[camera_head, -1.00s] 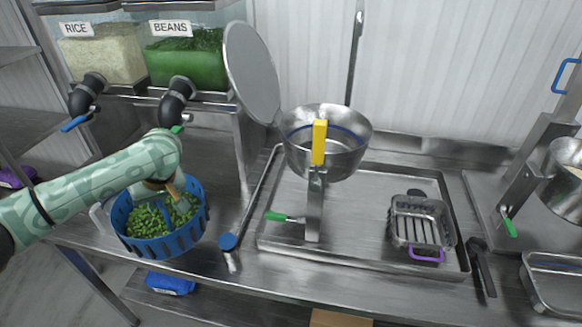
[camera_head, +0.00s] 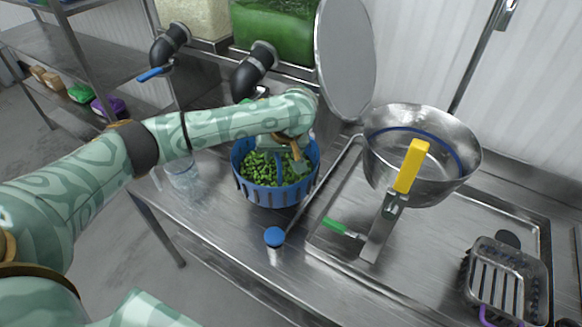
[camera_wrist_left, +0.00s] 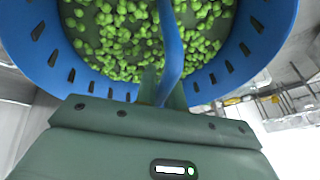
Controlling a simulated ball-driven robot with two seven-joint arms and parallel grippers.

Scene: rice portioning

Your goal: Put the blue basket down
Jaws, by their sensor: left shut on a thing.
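The blue basket (camera_head: 272,194) is full of green beans and is upright, over the steel table in the head view, left of the large steel bowl. Whether its base touches the table I cannot tell. My left gripper (camera_head: 291,157) reaches in from the left above the basket and is shut on its blue handle. In the left wrist view the handle (camera_wrist_left: 170,50) runs up from between the fingers across the beans, and the slotted basket wall (camera_wrist_left: 267,40) curves around them. My right gripper is not in view.
A small blue-capped shaker (camera_head: 274,238) is just in front of the basket. Dispenser spouts (camera_head: 255,70) hang behind. The table (camera_head: 215,215) is clear at front left.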

